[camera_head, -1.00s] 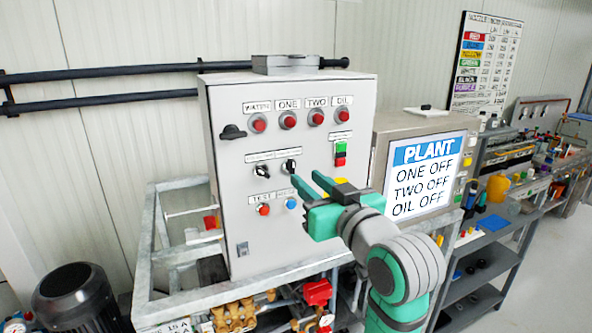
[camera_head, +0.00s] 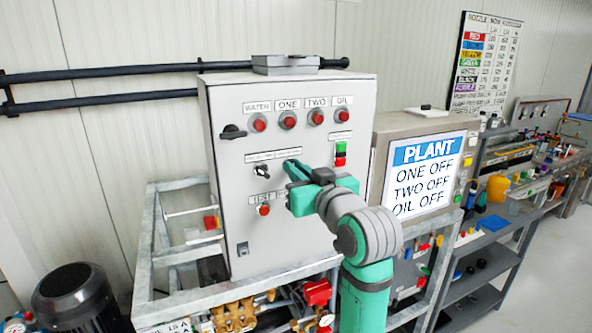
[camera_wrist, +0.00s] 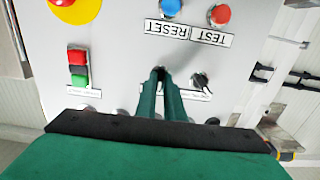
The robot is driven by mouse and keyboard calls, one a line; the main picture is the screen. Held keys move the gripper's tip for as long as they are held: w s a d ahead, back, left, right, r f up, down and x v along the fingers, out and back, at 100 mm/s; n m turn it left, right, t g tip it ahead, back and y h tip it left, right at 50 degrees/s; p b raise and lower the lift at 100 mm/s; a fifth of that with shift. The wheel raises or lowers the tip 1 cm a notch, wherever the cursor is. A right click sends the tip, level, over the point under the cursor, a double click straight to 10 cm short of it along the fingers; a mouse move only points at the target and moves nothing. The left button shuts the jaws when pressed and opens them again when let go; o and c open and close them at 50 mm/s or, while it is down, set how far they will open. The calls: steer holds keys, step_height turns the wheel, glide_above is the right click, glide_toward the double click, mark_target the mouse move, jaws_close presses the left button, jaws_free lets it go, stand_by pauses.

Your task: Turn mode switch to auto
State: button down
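The left switch (camera_head: 262,170) is uncovered and also shows in the wrist view (camera_wrist: 202,82). The right switch is hidden behind my gripper (camera_head: 293,168) in the head view. In the wrist view, which is upside down, my green fingers (camera_wrist: 160,80) reach the panel at the right switch (camera_wrist: 160,72), with only a narrow gap between them. They look shut on its dark knob, whose setting I cannot read.
A green-and-red button pair (camera_head: 340,153) and a row of red lamps (camera_head: 288,120) are on the same panel. The plant screen (camera_head: 425,170) reads ONE OFF, TWO OFF, OIL OFF.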

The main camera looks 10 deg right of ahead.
steer(key=shift+m, duration=0.4)
steer(key=shift+f+m, duration=0.1)
steer(key=shift+m, duration=3.9)
steer(key=shift+d, duration=0.1)
steer(key=c, duration=1.9)
jaws_free()
steer(key=shift+o, duration=0.2)
